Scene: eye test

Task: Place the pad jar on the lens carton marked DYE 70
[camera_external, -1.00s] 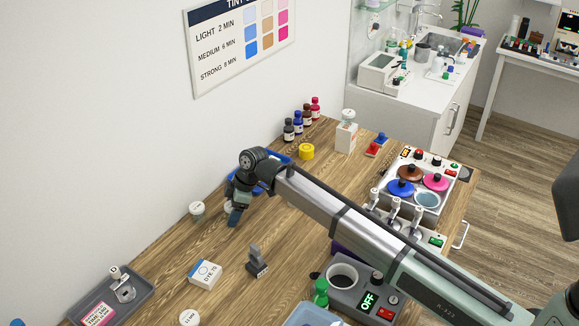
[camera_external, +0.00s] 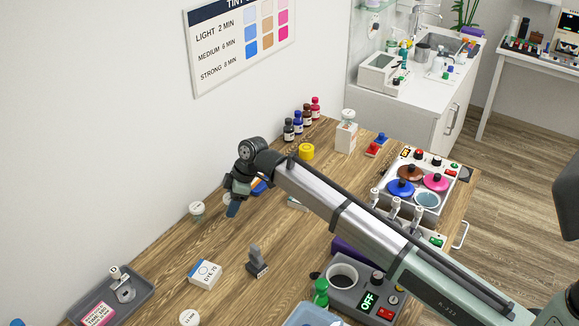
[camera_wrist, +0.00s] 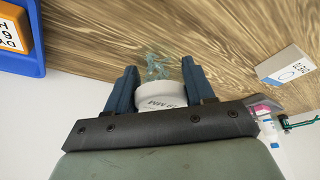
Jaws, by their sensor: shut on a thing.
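My gripper (camera_external: 233,208) is above the wood table near the wall, fingers pointing down. In the wrist view my gripper (camera_wrist: 160,88) is shut on the pad jar (camera_wrist: 161,101), which has a white marked lid and a clear body with teal contents. In the external view the held jar is mostly hidden by the fingers. The lens carton marked DYE 70 (camera_external: 204,274) is white with a blue ring, lying flat on the table in front of and left of my gripper. A white carton with a blue ring (camera_wrist: 287,66) shows at right in the wrist view. Nothing visible rests on the DYE 70 carton.
Another white-lidded jar (camera_external: 197,208) stands left of my gripper, and one (camera_external: 189,318) is at the front. A grey stand (camera_external: 256,262) is right of the carton. A grey tray (camera_external: 140,297) lies front left. A blue tray (camera_wrist: 24,62) holds an orange carton (camera_wrist: 15,28).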

